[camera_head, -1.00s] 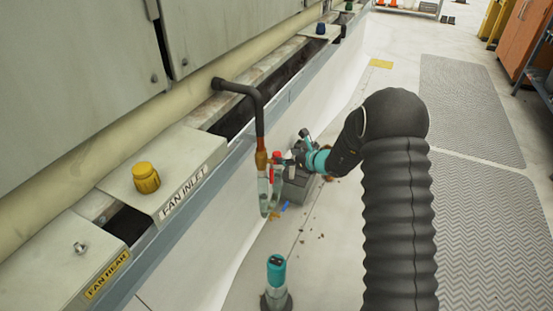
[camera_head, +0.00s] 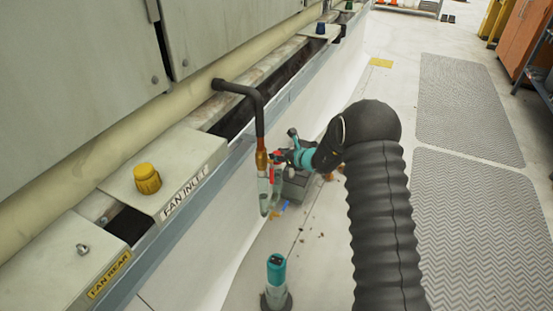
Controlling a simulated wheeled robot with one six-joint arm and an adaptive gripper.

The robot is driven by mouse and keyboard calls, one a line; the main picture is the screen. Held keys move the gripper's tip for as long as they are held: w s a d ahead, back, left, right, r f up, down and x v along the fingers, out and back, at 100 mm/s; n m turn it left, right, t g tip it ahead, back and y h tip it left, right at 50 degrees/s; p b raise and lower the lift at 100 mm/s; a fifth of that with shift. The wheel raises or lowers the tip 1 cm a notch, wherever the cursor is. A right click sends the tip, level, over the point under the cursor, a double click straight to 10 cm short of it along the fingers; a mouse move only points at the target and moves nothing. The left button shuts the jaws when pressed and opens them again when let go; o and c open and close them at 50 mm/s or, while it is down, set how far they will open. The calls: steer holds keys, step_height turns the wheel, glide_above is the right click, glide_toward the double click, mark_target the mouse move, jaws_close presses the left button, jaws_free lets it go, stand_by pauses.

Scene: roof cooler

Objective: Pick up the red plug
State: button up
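A small red part (camera_head: 276,155), which looks like the red plug, shows beside the brass fitting (camera_head: 262,160) at the lower end of the dark bent pipe. It is small and partly covered, so its shape is unclear. My gripper (camera_head: 281,161) is at the end of the teal and black arm, right by the red part and the fitting. Its fingers are too small and overlapped to tell whether they touch or hold the red part. A clear grey hose loop (camera_head: 264,200) hangs below the fitting.
A yellow plug (camera_head: 147,178) sits on the FAN INLET plate (camera_head: 125,187). A blue plug (camera_head: 320,29) stands farther along the ledge. A grey box (camera_head: 297,186) is on the floor behind the gripper, with small debris around. Grey mats (camera_head: 470,105) lie at the right.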

steer(key=c, duration=0.3)
steer(key=shift+r, duration=0.1)
